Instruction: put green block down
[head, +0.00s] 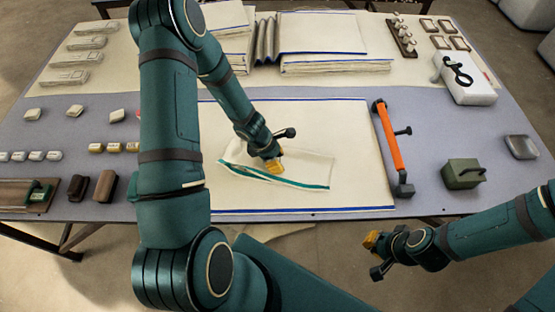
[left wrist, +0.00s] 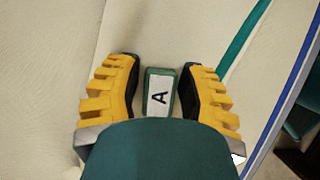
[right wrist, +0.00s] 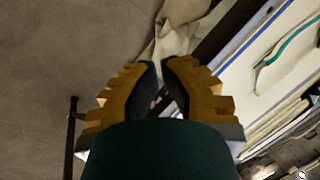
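The green block (left wrist: 159,92), with a white label marked A, shows in the left wrist view between the fingers of my left gripper (left wrist: 160,70). A gap shows on each side of the block, so the fingers are open around it and apart from it. Pale cloth lies below. In the head view my left gripper (head: 272,163) is low over the small cloth with a green stripe (head: 310,169), and the block cannot be made out there. My right gripper (right wrist: 160,68) has its fingertips almost together with nothing between them; in the head view it (head: 372,252) is off the table's front edge.
The small cloth lies on a larger cream cloth with blue edges (head: 365,150). An orange-handled tool (head: 388,139) and a green box (head: 463,174) stand to the right. Folded cloths (head: 325,35) lie at the back. Several small blocks and a wooden holder (head: 14,194) are at left.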

